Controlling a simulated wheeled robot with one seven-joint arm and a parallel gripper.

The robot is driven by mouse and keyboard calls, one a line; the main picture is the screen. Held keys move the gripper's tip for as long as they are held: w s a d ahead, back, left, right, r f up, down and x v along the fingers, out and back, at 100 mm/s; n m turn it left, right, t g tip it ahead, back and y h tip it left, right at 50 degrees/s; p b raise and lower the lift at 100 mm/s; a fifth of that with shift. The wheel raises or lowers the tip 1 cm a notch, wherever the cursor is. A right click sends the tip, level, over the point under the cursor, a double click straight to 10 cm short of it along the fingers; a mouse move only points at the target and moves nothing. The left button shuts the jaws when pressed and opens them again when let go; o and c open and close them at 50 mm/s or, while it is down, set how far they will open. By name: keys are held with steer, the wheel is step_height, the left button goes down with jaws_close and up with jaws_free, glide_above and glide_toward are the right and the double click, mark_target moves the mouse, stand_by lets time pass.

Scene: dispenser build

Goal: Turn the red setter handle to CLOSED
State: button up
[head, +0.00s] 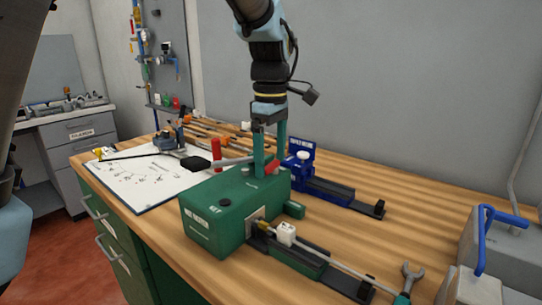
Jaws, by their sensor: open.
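A green dispenser box (222,214) stands on the wooden bench, with white labels too small to read surely. A red piece (271,168) shows on its top, between the fingers of my gripper (268,168); it looks like the setter handle. A grey bar with an upright red grip (217,149) reaches left over the top. My gripper points down and is open, its teal fingers apart and their tips low over the box top. Whether they touch the red piece, and the handle's set position, I cannot tell.
A blue unit (302,163) with a dark rail stands behind the green box. A paper sheet (150,180) lies left. Grey cases (492,245) stand at the right.

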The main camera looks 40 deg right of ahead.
steer(key=shift+c, duration=0.2)
steer(key=c, duration=1.2)
steer(key=shift+w+a+r+m+p, duration=0.1)
steer(key=shift+r+m+p, duration=0.05)
steer(key=shift+m+p, duration=0.55)
steer(key=shift+m, duration=0.3)
steer(key=o, duration=1.2)
steer(key=shift+o, duration=0.2)
